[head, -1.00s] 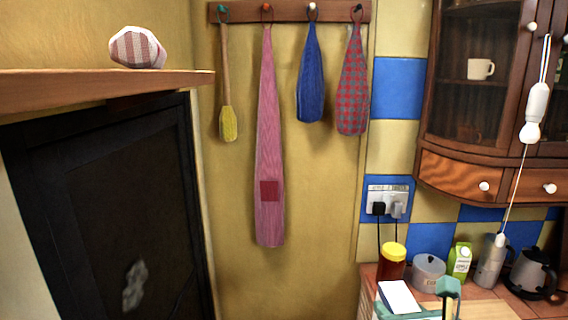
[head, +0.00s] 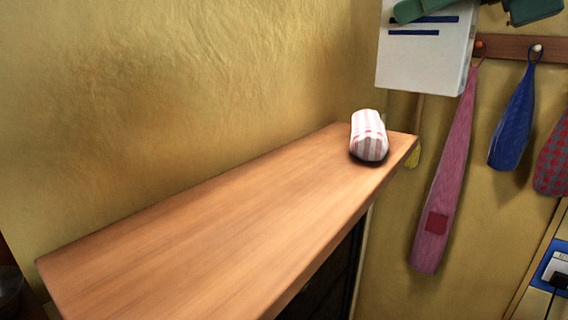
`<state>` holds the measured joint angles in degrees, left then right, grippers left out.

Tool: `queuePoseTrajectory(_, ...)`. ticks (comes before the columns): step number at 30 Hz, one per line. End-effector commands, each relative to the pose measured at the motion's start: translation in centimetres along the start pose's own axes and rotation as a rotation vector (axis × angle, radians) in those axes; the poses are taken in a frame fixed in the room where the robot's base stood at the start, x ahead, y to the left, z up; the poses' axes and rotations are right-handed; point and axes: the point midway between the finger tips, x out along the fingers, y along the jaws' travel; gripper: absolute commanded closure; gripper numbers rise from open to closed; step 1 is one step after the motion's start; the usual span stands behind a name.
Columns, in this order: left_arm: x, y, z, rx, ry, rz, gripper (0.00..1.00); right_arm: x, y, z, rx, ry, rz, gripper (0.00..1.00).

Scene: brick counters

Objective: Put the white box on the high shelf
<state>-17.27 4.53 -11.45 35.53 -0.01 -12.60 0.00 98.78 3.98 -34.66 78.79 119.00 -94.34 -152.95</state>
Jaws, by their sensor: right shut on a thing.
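The white box (head: 422,55), with dark blue stripes on its face, is at the top right of the head view. My right gripper (head: 436,10), with green fingers, is shut on its upper edge; its upper part is cut off by the frame. The shelf is a long wooden plank along the yellow wall. I cannot tell the exact distance between box and shelf. My left gripper is not in view.
A red-and-white striped bundle (head: 369,137) sits on the far end of the shelf. The rest of the shelf top is clear. Pink (head: 448,170), blue (head: 514,120) and checked cloths (head: 553,155) hang from a wooden rack (head: 505,48) at right.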

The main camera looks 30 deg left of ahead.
Motion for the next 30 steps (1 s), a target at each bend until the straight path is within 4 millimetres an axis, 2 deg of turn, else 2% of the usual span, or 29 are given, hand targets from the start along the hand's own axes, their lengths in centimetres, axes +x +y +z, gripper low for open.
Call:
queuePoseTrajectory(1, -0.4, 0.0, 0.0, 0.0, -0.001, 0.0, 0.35, -0.3, 0.7, 1.1, -0.014, 0.0, 0.03, 0.8)
queuePoseTrajectory(5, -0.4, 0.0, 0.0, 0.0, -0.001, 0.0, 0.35, 0.2, 2.4, 1.6, -0.033, 0.002, 0.077, 0.8)
queuePoseTrajectory(14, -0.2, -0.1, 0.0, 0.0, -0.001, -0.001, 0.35, 6.4, 8.8, 0.2, -0.036, 0.003, 0.084, 0.8)
queuePoseTrajectory(15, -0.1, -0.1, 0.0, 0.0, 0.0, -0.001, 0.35, 7.3, 9.4, -0.4, -0.033, 0.003, 0.083, 0.8)
queuePoseTrajectory(21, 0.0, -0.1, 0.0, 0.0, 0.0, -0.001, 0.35, 10.1, 11.5, -2.9, -0.03, 0.0, 0.082, 0.8)
queuePoseTrajectory(26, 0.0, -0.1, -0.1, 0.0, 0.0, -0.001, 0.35, 11.1, 12.1, -3.6, -0.03, 0.001, 0.079, 0.8)
queuePoseTrajectory(30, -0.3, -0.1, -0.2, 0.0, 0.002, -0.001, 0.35, 12.2, 12.6, -5.5, -0.028, 0.001, 0.081, 0.8)
